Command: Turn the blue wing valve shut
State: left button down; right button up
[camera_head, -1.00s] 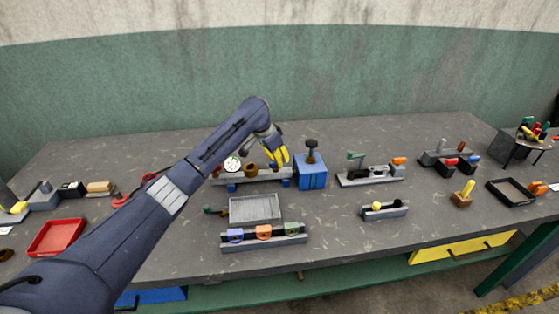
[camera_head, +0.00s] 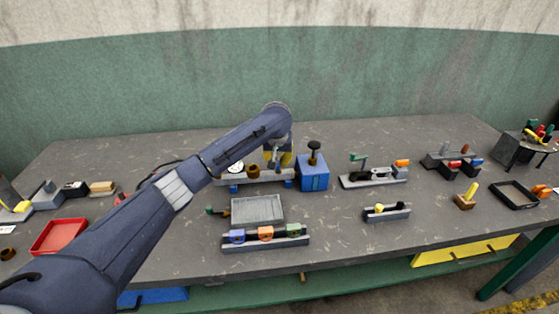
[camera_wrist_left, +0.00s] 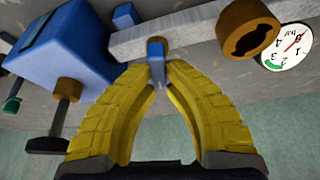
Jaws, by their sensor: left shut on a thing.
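The blue wing valve (camera_wrist_left: 156,47) shows in the left wrist view as a small blue tab on the grey rail (camera_wrist_left: 190,30). My left gripper (camera_wrist_left: 158,68) has its two yellow fingertips closed on this tab from both sides. In the head view my left gripper (camera_head: 278,160) points down over the grey rail (camera_head: 225,179), just left of the blue box (camera_head: 313,173). There my arm and fingers hide the valve. My right gripper is in neither view.
A brown ring (camera_wrist_left: 248,27) and a round dial gauge (camera_wrist_left: 287,46) sit along the rail. The blue box carries a dark knob on a stem (camera_head: 314,146). A grey tray (camera_head: 257,209) and a block with coloured rings (camera_head: 265,242) stand in front.

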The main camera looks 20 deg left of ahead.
pick_arm(q)
jog(key=shift+a+n+y, duration=0.15)
jog(key=shift+n+y, duration=0.25)
jog(key=shift+n, duration=0.7)
jog(key=c, duration=1.4)
grip_release()
jog(key=v, duration=1.2)
jog(key=shift+w, duration=0.1)
